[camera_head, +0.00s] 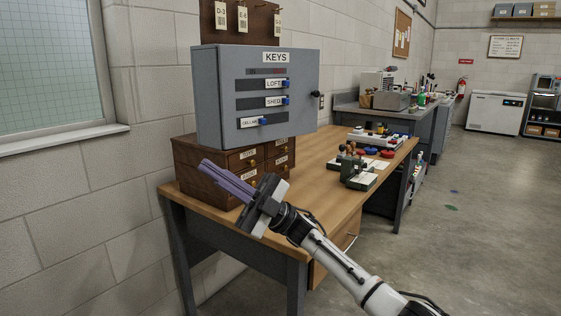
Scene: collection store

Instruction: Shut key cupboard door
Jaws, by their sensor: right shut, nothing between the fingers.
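The grey key cupboard (230,118) sits above a small wooden drawer unit, against the block wall. Its front carries a KEYS label and slots with blue sliders marked LOFT, SHED and CELLAR. I see no clear gap along the door's edge, and I cannot tell whether the door is fully shut. My right gripper (204,166) is shut and empty. Its long purple-grey fingers point up and left, in front of the drawer unit and below the cupboard's lower left corner in the picture. I cannot tell whether they touch anything. My left gripper is not in view.
The wooden drawer unit (262,157) stands on the wooden desk (313,165). A stamp rack (358,178) and a tray of small items (378,139) lie farther right on it. A tag board (262,20) hangs above the cupboard.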

